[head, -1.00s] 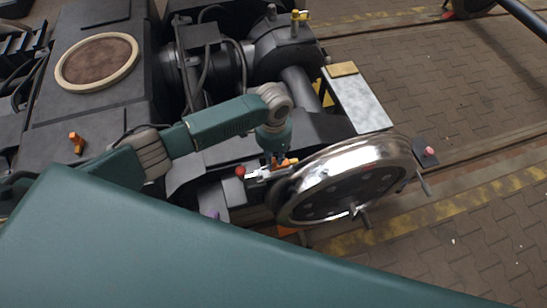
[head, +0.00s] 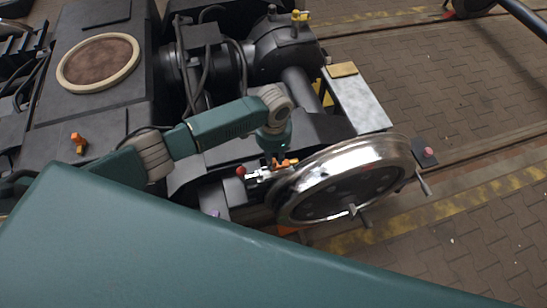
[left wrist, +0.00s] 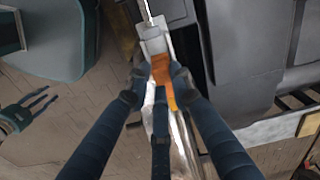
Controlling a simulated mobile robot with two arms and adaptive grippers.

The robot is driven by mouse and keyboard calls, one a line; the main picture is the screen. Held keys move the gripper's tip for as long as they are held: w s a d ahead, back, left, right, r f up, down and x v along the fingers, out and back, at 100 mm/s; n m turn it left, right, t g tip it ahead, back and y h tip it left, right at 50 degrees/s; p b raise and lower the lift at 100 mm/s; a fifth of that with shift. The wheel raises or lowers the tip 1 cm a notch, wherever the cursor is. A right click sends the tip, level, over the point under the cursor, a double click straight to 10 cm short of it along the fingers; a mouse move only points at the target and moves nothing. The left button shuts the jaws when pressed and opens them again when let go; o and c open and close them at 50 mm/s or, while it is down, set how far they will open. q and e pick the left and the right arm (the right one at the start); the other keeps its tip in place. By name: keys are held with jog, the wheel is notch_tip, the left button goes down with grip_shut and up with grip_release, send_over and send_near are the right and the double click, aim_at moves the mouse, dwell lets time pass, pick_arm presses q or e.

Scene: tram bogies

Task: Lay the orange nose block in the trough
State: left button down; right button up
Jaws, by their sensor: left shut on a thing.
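The orange nose block (left wrist: 162,68) is between the fingers of my left gripper (left wrist: 158,82) in the left wrist view. In the head view the orange block (head: 288,162) shows as a small patch beside my left gripper (head: 277,160), just behind the shiny wheel. My left gripper is shut on it. A light grey, narrow fitting (left wrist: 154,40), which looks like the trough, lies right at the block's far end; it also shows in the head view (head: 258,174). I cannot tell whether the block rests in it. My right gripper (left wrist: 36,106) is at the left wrist view's left edge, its fingers spread and empty.
The large steel wheel (head: 345,178) stands close to my left gripper. A red knob (head: 240,170) is just left of the fitting. Paved floor (head: 450,100) at the right is open.

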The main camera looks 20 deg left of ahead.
aim_at(274, 162)
dwell(0.5)
pick_arm(q)
jog(key=shift+f+b, duration=0.7)
jog(key=shift+f, duration=0.6)
jog(key=c, duration=1.5)
grip_release()
jog(key=shift+o, duration=0.2)
jog(key=shift+r, duration=0.1)
notch_tip(274, 162, up, 12)
jog(key=shift+s, duration=0.15)
